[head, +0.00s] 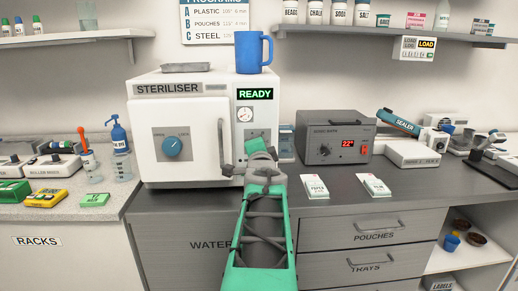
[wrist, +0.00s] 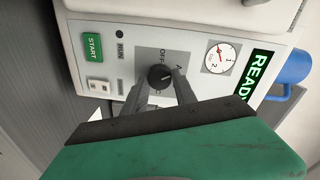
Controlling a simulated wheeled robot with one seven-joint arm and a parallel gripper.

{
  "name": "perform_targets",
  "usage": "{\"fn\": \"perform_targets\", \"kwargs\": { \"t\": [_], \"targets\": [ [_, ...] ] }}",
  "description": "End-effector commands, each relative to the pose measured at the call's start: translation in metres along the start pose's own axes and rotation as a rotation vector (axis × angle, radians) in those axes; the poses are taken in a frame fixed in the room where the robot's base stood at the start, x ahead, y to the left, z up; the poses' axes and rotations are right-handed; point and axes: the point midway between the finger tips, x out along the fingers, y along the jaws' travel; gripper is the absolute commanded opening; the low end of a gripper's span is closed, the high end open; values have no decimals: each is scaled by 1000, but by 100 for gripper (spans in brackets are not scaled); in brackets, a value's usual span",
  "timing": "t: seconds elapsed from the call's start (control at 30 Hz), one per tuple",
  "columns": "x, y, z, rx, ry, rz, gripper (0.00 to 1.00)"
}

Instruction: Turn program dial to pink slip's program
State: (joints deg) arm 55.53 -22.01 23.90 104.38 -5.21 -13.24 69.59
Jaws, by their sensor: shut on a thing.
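The steriliser (head: 185,128) is a white box on the counter with a lit READY sign (head: 255,93). In the wrist view its round black program dial (wrist: 158,75) sits on a grey plate, with OFF and letter marks around it. My gripper (wrist: 163,87) is shut on this dial, one finger on each side. The fingers hide some of the marks, and I cannot tell surely which one the dial points to. In the head view my arm covers the dial. A wall chart (head: 214,18) lists programs A plastic, B pouches and C steel. I cannot make out a pink slip.
Beside the dial are a green START button (wrist: 93,47) and a gauge (wrist: 219,57). A blue mug (head: 249,54) and a grey tray (head: 186,67) stand on the steriliser. A grey box with a red display (head: 334,138) stands to the right. Two white packs (head: 315,187) lie before it.

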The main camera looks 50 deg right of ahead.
Motion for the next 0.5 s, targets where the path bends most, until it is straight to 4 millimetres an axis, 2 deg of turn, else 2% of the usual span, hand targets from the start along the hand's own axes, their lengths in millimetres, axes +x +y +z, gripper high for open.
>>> {"fn": "perform_targets", "kwargs": {
  "t": [0.37, 0.4, 0.5],
  "targets": [
    [0, 1, 2, 4, -4, 3, 0],
    [0, 1, 2, 4, -4, 3, 36],
    [0, 1, 1, 3, -3, 2, 45]
  ]
}}
